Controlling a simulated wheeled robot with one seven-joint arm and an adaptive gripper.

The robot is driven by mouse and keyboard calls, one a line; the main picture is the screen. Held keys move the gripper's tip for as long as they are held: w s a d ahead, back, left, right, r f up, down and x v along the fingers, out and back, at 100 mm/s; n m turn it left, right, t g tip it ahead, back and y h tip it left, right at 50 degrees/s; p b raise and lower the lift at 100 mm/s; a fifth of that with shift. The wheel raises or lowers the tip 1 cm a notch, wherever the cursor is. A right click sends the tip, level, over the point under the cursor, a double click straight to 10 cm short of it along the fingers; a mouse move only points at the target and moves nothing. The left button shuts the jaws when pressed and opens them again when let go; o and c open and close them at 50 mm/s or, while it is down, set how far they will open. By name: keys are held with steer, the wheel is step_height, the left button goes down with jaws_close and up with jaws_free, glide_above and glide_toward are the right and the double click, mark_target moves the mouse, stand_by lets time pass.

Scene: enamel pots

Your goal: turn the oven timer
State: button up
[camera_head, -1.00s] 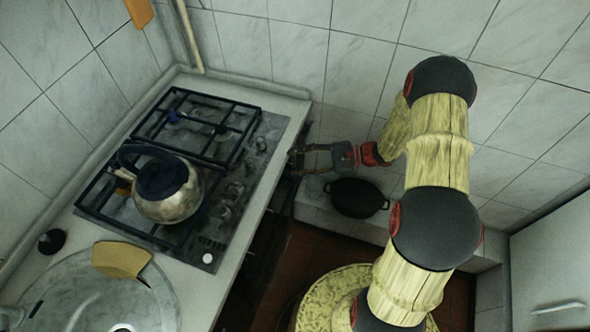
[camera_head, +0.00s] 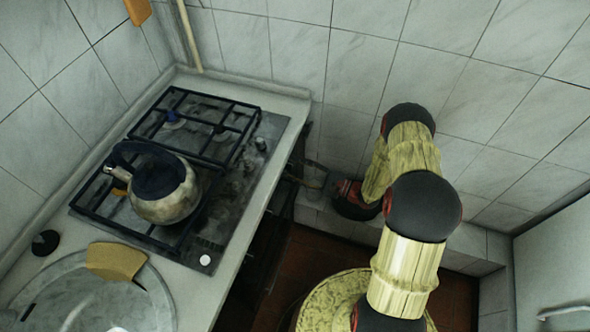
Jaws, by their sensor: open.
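My gripper (camera_head: 300,180) is low beside the right edge of the counter, at the far end of the dark oven front (camera_head: 262,245). Its fingers point left toward that front. The jaws are open, with nothing visible between them. The oven front shows only as a narrow, steep dark strip below the counter edge. I cannot make out the timer on it, and I cannot tell whether the fingertips touch anything.
A metal kettle (camera_head: 165,195) stands on the gas hob (camera_head: 235,190). A sink (camera_head: 90,300) with a tan board (camera_head: 115,260) is at lower left. Tiled wall (camera_head: 300,60) stands close behind the arm. Open floor (camera_head: 310,262) lies right of the oven.

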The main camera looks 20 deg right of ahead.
steer(key=shift+w+a, duration=0.4)
steer(key=shift+a, duration=0.05)
steer(key=c, duration=0.3)
steer(key=c, duration=0.8)
jaws_close()
steer(key=shift+m, duration=0.4)
steer(key=m+p, duration=0.2)
steer(key=m, duration=0.3)
steer(key=shift+r+g, duration=0.15)
steer(key=shift+g, duration=0.15)
steer(key=m+p, duration=0.1)
steer(key=m, duration=0.4)
steer(key=shift+w+m+g+p, duration=0.1)
steer(key=shift+m+g+p, duration=0.25)
steer(key=shift+m+g, duration=0.05)
